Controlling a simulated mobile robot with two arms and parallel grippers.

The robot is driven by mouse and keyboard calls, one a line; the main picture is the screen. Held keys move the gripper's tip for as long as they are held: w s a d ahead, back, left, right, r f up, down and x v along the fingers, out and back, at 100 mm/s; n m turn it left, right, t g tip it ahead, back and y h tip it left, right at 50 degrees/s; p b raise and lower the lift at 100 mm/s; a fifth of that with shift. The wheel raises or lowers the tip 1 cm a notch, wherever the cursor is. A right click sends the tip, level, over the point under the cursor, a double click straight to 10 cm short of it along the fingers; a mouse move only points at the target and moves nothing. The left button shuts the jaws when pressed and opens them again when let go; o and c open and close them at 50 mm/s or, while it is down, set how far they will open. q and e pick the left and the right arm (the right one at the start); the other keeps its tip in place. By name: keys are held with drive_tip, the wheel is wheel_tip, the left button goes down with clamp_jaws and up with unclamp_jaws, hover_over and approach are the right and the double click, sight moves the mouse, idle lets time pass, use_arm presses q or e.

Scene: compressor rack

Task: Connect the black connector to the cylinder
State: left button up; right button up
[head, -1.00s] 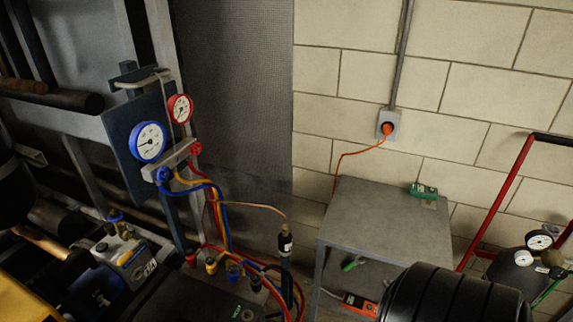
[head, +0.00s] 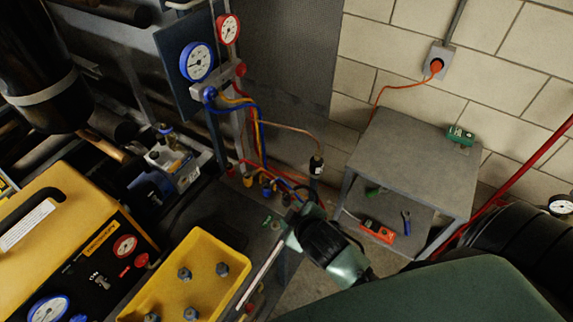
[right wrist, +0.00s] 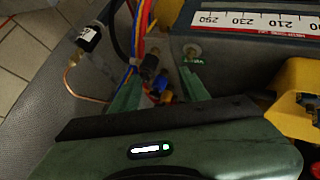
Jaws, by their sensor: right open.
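The black connector (head: 287,199) stands at the right end of a row of hose connectors on the dark bench, and it also shows in the right wrist view (right wrist: 149,65). My right gripper (head: 298,222) is low over the bench beside it. In the right wrist view its green fingers (right wrist: 160,88) are apart, with the black and blue connectors in the space between and beyond them; no contact is visible. The cylinder is mostly hidden behind my right arm; only a gauge (head: 561,204) shows at the right edge. My left gripper is out of view.
Blue, yellow and red connectors (head: 248,179) stand close beside the black one, hoses rising to a gauge manifold (head: 198,62). A copper tube with a black fitting (head: 316,165) is near. A yellow bolt tray (head: 205,245) is in front; a grey table (head: 415,150) stands right.

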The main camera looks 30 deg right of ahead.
drive_tip(key=w+a+r+n+t+y, duration=0.1)
drive_tip(key=w+a+r+n+t, duration=0.25)
drive_tip(key=r, duration=0.45)
drive_tip(key=w+a+r+n+t+y, duration=0.25)
drive_tip(key=w+r+n, duration=0.25)
drive_tip(key=r, duration=0.3)
drive_tip(key=w+a+r+n+t+y, duration=0.15)
drive_tip(key=w+r+n+t, duration=0.25)
drive_tip(key=r, duration=0.4)
drive_tip(key=s+a+r+n+g+y, duration=0.2)
drive_tip(key=a+n+g+y, duration=0.2)
drive_tip(key=a+n+y, duration=0.55)
drive_tip(key=s+a+r+n+g+y, duration=0.2)
drive_tip(key=a+n+g+y, duration=0.25)
drive_tip(key=n, duration=0.95)
drive_tip(key=n+g+h, duration=1.1)
drive_tip(key=n+h, duration=0.7)
hover_over(286, 194)
wheel_tip(286, 194, down, 21)
drive_tip(key=shift+s+f, duration=0.1)
drive_tip(key=shift+f, duration=0.35)
wheel_tip(286, 194, down, 9)
drive_tip(key=b, duration=0.6)
drive_tip(key=shift+f, duration=0.1)
drive_tip(key=shift+f+t+b, duration=0.25)
drive_tip(key=shift+f+b, duration=0.35)
drive_tip(key=shift+b, duration=0.2)
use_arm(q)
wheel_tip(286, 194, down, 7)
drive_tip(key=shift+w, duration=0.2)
